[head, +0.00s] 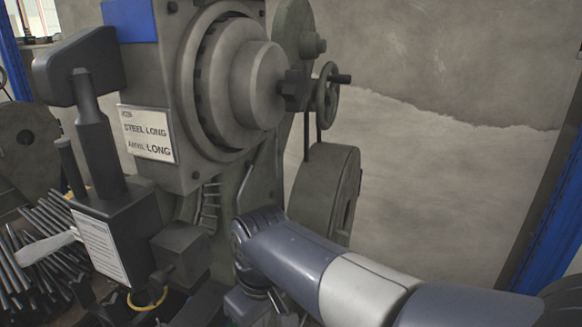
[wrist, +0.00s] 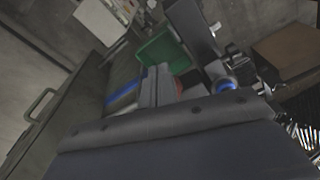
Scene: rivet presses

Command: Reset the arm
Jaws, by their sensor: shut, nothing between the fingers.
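My arm (head: 330,270) reaches in from the lower right in the head view, bent in front of the rivet press (head: 165,60). The hand end of the arm is cut off at the bottom of that view. In the wrist view my gripper (wrist: 158,84) shows its fingers together, with nothing held.
Many dark rods (head: 35,255) lie at the left beside the press. The wrist view shows a green bin (wrist: 165,47), a brown box (wrist: 288,48) and a grey cabinet with a handle (wrist: 42,105). The wall behind is bare.

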